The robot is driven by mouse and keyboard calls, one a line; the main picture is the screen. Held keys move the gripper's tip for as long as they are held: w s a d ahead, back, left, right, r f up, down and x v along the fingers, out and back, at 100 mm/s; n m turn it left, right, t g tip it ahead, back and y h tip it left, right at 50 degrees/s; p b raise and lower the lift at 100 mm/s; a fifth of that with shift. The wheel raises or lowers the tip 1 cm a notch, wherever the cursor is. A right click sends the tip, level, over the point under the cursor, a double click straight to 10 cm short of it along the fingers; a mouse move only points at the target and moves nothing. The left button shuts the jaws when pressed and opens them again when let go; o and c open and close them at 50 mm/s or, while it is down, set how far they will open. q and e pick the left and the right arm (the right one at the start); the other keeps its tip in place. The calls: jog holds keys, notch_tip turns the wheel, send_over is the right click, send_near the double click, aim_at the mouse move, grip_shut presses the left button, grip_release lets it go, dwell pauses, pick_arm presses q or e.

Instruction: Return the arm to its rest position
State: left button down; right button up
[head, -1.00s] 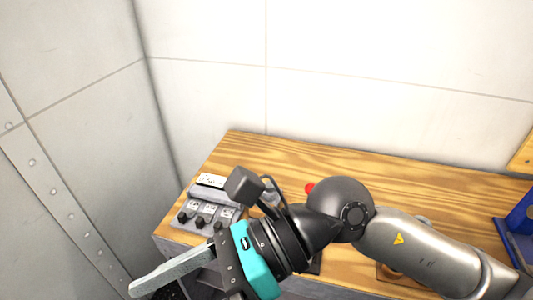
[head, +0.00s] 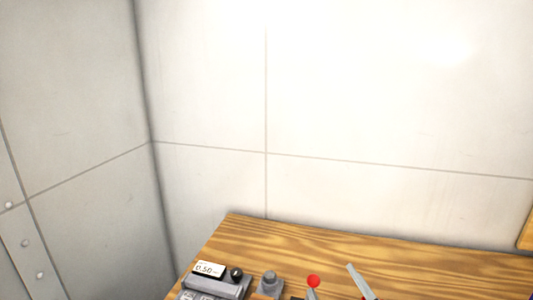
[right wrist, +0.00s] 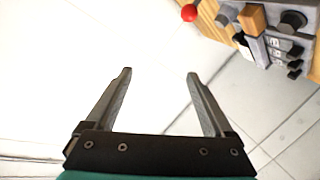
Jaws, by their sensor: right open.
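My right gripper (right wrist: 159,75) is open in the right wrist view, with two dark fingers apart and nothing between them. The rest of the right arm is out of frame. My left gripper is in neither view.
A wooden worktop (head: 420,262) runs along the white wall (head: 380,100). On its left end stand a grey control box (head: 226,289) with a small display and a grey knob (head: 269,279). The red knob also shows in the right wrist view (right wrist: 189,12).

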jog(key=s+d+f+m+g, duration=0.25)
jog(key=s+f+g, duration=0.35)
jog(key=s+f, duration=0.4)
jog(key=s+d+f+m+g, duration=0.25)
jog(key=s+f+g, duration=0.35)
jog(key=s+f, duration=0.3)
notch_tip(320, 180, down, 23)
jog(key=s+g+b, duration=0.1)
jog(key=s, duration=0.1)
jog(key=s+d+f+g+h+b, duration=0.1)
jog(key=s+d+f, duration=0.1)
jog(key=s+f, duration=1.2)
jog(key=shift+s+f+g, duration=0.3)
jog(key=shift+s+f, duration=0.1)
jog(key=shift+s, duration=0.2)
jog(key=shift+d, duration=0.1)
